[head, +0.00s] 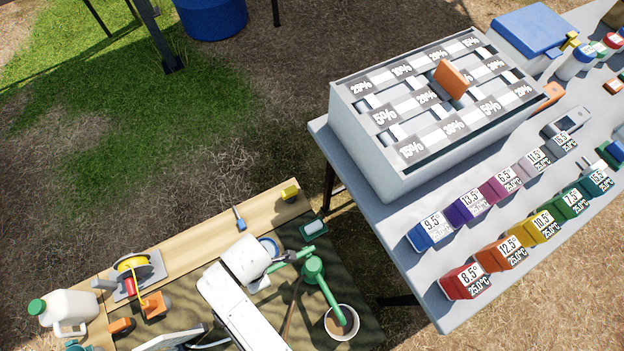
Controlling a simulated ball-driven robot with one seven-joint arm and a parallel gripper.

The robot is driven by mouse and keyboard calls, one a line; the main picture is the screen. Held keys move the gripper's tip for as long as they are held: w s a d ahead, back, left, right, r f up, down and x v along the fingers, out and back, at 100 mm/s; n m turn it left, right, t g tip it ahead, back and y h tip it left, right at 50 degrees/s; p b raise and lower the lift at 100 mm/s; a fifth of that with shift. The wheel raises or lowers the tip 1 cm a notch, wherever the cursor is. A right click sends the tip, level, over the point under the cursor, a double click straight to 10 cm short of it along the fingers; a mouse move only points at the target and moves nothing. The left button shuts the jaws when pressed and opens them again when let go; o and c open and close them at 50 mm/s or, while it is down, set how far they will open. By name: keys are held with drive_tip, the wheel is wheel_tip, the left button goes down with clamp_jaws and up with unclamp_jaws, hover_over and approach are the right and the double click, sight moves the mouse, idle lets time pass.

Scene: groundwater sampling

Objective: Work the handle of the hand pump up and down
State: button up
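The green hand pump (313,270) stands on the low wooden bench at the lower middle of the head view. Its long green spout slants down into a white bucket (354,324) with brown contents. A short green handle (303,252) reaches left from the pump top towards my white arm. My gripper (277,262), at the end of that arm, is at the handle's left end. The fingers are small and partly hidden, so I cannot tell whether they are closed on the handle or only beside it.
A yellow-and-red reel (134,270), a white jug (68,312) and a blue-handled tool (239,219) are on the bench to the left. A green-and-white item (314,228) lies just behind the pump. A grey table (398,213) with a sample box and several coloured bottles stands right.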

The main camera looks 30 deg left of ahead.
drive_tip(key=shift+s+a+f+t+h+b, duration=0.1)
drive_tip(key=shift+s+f+t+h+b, duration=0.15)
drive_tip(key=shift+f, duration=0.2)
drive_tip(key=shift+a+f+t+h+b, duration=0.1)
drive_tip(key=shift+f+t+b, duration=0.05)
drive_tip(key=shift+f+t, duration=0.25)
drive_tip(key=shift+s, duration=0.15)
drive_tip(key=w+r+g+y+p, duration=0.1)
drive_tip(key=r+g+p, duration=0.1)
drive_tip(key=w+d+r+g+y+p, duration=0.1)
drive_tip(key=r+g+p, duration=0.1)
drive_tip(key=r, duration=0.1)
drive_tip(key=w+d+r+g+y+p, duration=0.1)
drive_tip(key=w+r+g+p, duration=0.1)
drive_tip(key=r, duration=0.1)
drive_tip(key=shift+w, duration=0.1)
drive_tip(key=shift+w+d+r+g+y, duration=0.1)
drive_tip(key=shift+r+g+y, duration=0.15)
drive_tip(key=shift+r+g, duration=0.1)
